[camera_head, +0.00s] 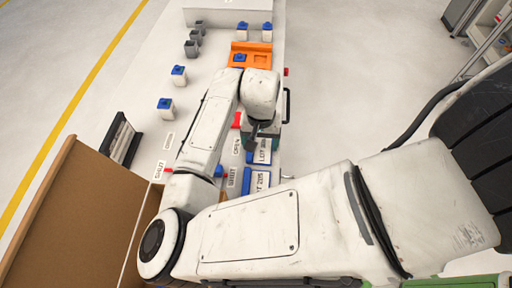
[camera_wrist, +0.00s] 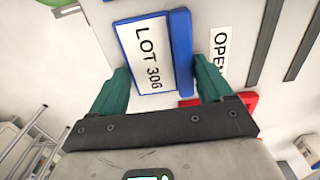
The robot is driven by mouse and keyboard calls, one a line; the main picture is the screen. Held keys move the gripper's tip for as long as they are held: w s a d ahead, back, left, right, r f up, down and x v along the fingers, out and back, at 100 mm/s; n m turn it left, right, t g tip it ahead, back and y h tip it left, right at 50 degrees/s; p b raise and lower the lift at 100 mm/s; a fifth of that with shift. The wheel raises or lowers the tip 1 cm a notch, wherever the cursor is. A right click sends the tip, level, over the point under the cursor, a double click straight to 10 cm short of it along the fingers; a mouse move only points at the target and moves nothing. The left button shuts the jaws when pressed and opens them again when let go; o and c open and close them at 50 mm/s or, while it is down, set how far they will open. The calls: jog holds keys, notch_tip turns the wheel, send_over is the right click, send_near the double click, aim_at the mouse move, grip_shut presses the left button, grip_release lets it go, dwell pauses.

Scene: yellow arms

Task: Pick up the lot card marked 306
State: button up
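The lot card marked 306 (camera_wrist: 150,52) is a white label on a blue holder. In the wrist view it lies between and just beyond my fingertips, its blue edge toward the right finger. My gripper (camera_wrist: 160,68) has two teal fingers spread apart, one on each side of the card's near end; whether they touch it I cannot tell. In the head view my gripper (camera_head: 262,134) is over the far end of the card (camera_head: 263,151), hiding part of it. A second lot card (camera_head: 261,182), apparently marked 215, lies nearer.
An OPEN label (camera_wrist: 220,48) and a red piece (camera_wrist: 247,101) are right of the card in the wrist view. In the head view, an orange tray (camera_head: 264,48) and blue-capped bottles (camera_head: 166,106) stand on the white table. A brown panel (camera_head: 75,215) rises at lower left.

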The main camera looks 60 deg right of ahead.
jog(key=c, duration=0.6)
jog(key=shift+r, duration=0.15)
